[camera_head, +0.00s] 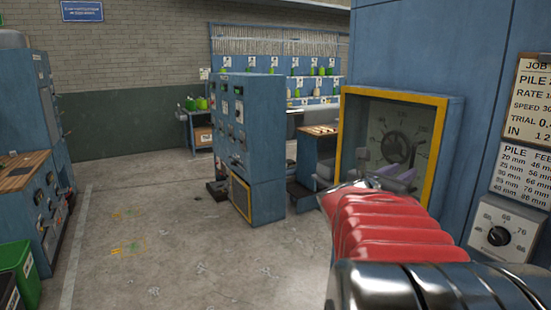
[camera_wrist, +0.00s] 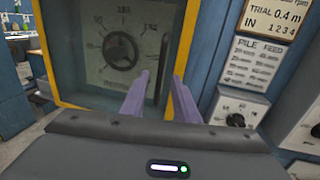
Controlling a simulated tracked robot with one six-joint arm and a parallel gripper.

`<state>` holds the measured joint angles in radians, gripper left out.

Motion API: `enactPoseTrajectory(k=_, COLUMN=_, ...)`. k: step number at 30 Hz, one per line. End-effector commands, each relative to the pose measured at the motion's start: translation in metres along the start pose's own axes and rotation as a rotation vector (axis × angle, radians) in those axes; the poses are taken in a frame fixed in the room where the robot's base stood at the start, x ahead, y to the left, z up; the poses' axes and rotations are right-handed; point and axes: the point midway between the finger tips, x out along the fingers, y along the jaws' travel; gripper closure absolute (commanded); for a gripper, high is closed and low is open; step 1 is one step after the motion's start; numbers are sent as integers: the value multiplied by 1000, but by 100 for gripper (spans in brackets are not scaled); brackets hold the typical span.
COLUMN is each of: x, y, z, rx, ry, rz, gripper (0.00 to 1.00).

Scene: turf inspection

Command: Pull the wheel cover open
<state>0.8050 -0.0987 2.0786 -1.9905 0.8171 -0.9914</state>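The wheel cover (camera_head: 395,92) is a yellow-framed clear pane on a box that stands out from a blue cabinet. It also shows in the wrist view (camera_wrist: 88,102). It looks shut over a dark handwheel (camera_head: 396,147) with a numbered dial, seen through the pane and also in the wrist view (camera_wrist: 120,50). My gripper (camera_wrist: 161,75) has two purple fingers, apart with nothing held between them. They point at the cover's lower right part, near its right frame edge. In the head view the fingers (camera_head: 396,180) are partly hidden by my red arm. Whether they touch the cover I cannot tell.
A knob dial (camera_head: 498,236) and printed plates (camera_head: 524,175) are on the cabinet right of the cover. A blue control cabinet (camera_head: 250,140) stands mid-floor, and a bench (camera_head: 25,170) with a green bin (camera_head: 18,270) is at left. The concrete floor between is open.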

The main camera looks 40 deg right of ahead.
Motion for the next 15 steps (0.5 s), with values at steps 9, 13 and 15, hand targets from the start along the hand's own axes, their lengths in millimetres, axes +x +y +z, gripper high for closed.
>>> enactPoseTrajectory(k=9, x=45, y=0, z=0, rx=-1, ry=0, rz=-1, gripper=72)
enactPoseTrajectory(k=13, x=57, y=0, z=-1, rx=-1, ry=1, rz=-1, gripper=72)
enactPoseTrajectory(k=15, x=61, y=0, z=0, rx=0, ry=0, rz=0, gripper=72)
